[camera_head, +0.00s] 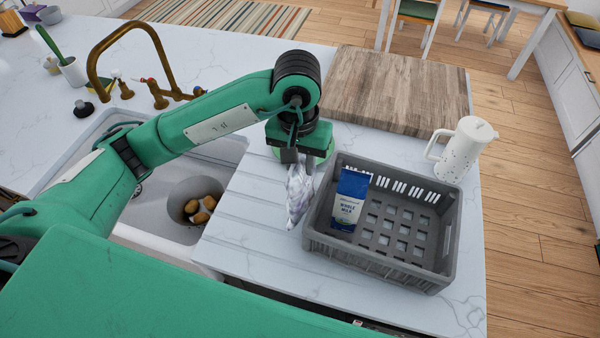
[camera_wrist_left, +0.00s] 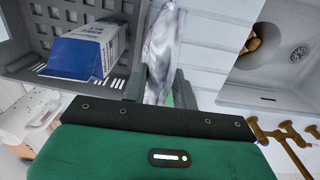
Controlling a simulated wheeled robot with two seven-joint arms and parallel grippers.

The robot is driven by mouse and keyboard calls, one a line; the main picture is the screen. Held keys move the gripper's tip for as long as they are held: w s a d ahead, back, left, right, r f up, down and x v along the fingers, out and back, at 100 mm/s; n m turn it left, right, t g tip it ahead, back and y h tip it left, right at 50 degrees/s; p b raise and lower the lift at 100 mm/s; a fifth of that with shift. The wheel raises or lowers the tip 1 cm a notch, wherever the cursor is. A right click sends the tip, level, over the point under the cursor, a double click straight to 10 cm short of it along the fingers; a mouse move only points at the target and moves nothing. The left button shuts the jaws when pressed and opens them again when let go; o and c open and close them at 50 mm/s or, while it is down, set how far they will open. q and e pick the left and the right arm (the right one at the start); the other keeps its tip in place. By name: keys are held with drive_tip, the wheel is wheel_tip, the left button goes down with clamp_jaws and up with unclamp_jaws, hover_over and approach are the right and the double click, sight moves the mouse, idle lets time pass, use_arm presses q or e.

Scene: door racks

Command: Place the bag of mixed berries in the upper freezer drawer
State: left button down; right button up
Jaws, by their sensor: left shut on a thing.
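My left gripper (camera_head: 299,158) is shut on a pale, silvery-purple crumpled bag (camera_head: 298,195), which I take to be the bag of mixed berries; its print cannot be read. The bag hangs from the fingers just left of the grey crate. In the left wrist view the bag (camera_wrist_left: 164,50) is pinched between the fingers (camera_wrist_left: 158,85). The height of the bag over the counter is hard to tell. No freezer drawer is in view. My right gripper is not in view.
A grey slotted crate (camera_head: 444,240) holds a blue and white whole milk carton (camera_head: 349,199). A white pitcher (camera_head: 465,150) stands at its right. A wooden board (camera_head: 395,90) lies behind. The sink (camera_head: 150,225) at left holds a bowl (camera_head: 178,196) with brown round items and has a brass faucet (camera_head: 160,60).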

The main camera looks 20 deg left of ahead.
use_arm(q)
drive_tip(key=shift+f, duration=0.9)
drive_tip(key=shift+f+p, duration=0.75)
drive_tip(key=shift+f, duration=1)
drive_tip(key=shift+f, duration=0.15)
drive_tip(key=c, duration=1.1)
unclamp_jaws()
